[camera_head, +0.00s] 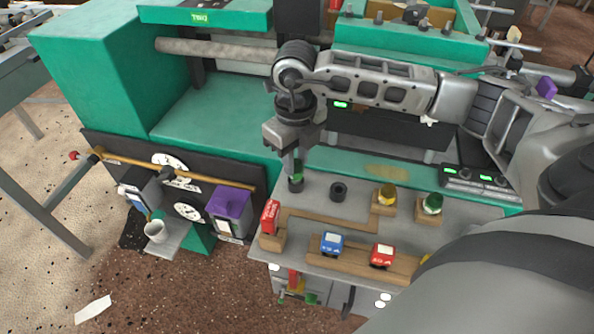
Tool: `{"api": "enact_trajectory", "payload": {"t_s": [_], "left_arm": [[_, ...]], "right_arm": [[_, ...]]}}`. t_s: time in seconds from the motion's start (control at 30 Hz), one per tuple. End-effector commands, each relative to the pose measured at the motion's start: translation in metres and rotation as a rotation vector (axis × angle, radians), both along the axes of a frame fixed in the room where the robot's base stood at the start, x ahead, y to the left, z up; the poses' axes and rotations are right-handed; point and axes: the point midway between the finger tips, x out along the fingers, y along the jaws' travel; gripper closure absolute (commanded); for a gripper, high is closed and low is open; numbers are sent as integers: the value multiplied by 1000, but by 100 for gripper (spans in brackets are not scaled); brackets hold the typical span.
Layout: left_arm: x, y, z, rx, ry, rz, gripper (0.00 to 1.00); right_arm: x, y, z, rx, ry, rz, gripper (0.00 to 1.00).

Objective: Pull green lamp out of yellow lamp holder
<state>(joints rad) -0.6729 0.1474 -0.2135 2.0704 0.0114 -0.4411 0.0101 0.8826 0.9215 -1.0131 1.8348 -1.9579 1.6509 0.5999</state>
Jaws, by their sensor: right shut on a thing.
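My right gripper (294,170) points down over the left part of the grey tabletop. It is shut on a green lamp (298,168), of which only a small green part shows between the fingers. A dark round holder (296,186) is directly below the fingertips. I cannot tell whether the lamp is still seated in it or just above it, and no yellow shows on it. A second dark round holder (338,191) stands to the right and looks empty. My left gripper is not in view.
A yellow piece (387,194) and a green piece (432,203) sit on wooden blocks to the right. A red block (270,216), a blue toy car (331,243) and a red toy car (382,256) are in front. A green machine (210,120) rises behind.

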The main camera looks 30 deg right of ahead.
Motion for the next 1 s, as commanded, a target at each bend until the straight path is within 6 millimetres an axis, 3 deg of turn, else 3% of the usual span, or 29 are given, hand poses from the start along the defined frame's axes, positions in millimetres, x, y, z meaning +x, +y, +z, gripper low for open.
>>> {"api": "enact_trajectory", "payload": {"t_s": [1.0], "left_arm": [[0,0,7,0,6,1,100]], "right_arm": [[0,0,24,0,0,0,100]]}}
